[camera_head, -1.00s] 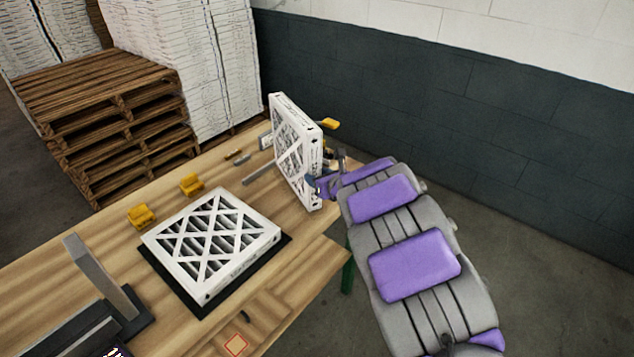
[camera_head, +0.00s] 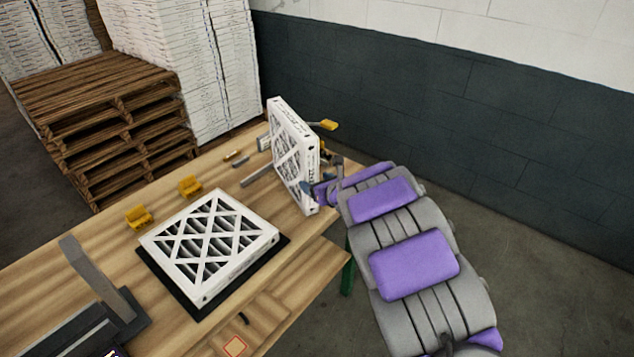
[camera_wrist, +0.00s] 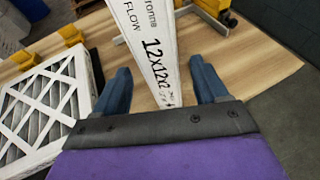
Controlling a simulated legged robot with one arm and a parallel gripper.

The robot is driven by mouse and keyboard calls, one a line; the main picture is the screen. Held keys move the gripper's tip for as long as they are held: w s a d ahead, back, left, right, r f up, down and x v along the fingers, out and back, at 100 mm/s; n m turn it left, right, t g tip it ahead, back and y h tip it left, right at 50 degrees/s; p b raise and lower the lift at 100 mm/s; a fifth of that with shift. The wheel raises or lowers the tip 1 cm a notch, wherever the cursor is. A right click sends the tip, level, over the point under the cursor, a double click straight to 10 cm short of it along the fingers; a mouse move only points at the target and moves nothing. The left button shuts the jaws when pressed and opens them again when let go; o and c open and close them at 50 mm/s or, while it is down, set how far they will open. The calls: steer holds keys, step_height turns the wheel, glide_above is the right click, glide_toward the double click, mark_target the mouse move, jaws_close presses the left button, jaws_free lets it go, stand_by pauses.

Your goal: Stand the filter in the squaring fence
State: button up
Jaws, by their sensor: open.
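A white-framed filter (camera_head: 297,158) stands on edge at the far right end of the table, by a grey metal bar (camera_head: 257,177) that looks like part of the squaring fence. The filter hides much of the fence. In the wrist view the filter's printed narrow side (camera_wrist: 150,50) rises between the two blue fingers of my gripper (camera_wrist: 160,72). The fingers are open, with a visible gap on each side of the filter. In the head view my gripper (camera_head: 311,192) is at the filter's near lower side.
A second filter (camera_head: 210,240) lies flat on a black mat (camera_head: 190,298); it also shows in the wrist view (camera_wrist: 45,105). Yellow blocks (camera_head: 140,216) sit behind it. A yellow-handled part (camera_head: 328,125) is beyond the standing filter. A grey post (camera_head: 97,277) stands at left.

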steer(key=p+v, duration=0.1)
steer(key=v, duration=1)
steer(key=shift+s, duration=0.3)
steer(key=shift+r, duration=0.1)
